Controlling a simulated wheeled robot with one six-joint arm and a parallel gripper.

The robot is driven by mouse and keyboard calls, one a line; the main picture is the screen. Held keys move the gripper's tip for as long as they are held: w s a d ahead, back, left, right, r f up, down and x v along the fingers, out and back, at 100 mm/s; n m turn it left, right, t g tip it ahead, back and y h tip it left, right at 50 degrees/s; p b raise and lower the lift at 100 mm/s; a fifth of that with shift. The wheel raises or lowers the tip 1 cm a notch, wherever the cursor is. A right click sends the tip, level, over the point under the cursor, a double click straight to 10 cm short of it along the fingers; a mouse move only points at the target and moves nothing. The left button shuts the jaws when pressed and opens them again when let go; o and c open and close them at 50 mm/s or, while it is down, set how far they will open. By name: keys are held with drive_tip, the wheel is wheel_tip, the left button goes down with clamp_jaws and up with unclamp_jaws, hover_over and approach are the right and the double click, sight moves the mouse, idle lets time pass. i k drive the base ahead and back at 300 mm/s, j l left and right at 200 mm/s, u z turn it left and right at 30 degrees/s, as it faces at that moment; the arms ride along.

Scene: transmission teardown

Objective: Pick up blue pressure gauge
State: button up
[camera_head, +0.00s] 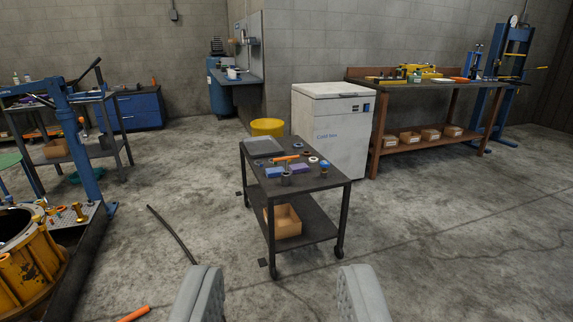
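A small blue round-topped item (324,165) stands upright near the right end of the dark wheeled cart's top (322,181). It may be the blue pressure gauge, but it is too small for me to make out a dial. My gripper (281,270) is at the bottom of the view, its two grey fingers wide apart with only floor showing between them. It is empty and well short of the cart.
Blue boxes (298,169), an orange tool (286,158) and several rings share the cart top. A white freezer (331,133) and yellow bucket (267,127) stand behind. A black rod (171,234) lies left on the floor. The right floor is clear.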

sight(325, 165)
drive_tip(key=i+z, duration=0.1)
drive_tip(key=i, duration=0.8)
drive_tip(key=i+j+z, duration=0.1)
drive_tip(key=i, duration=0.8)
drive_tip(key=i+j+z, duration=0.1)
drive_tip(key=i, duration=0.3)
drive_tip(key=i+j+z, duration=0.15)
drive_tip(key=i, duration=0.2)
drive_tip(key=i+j+z, duration=0.1)
drive_tip(key=i, duration=0.3)
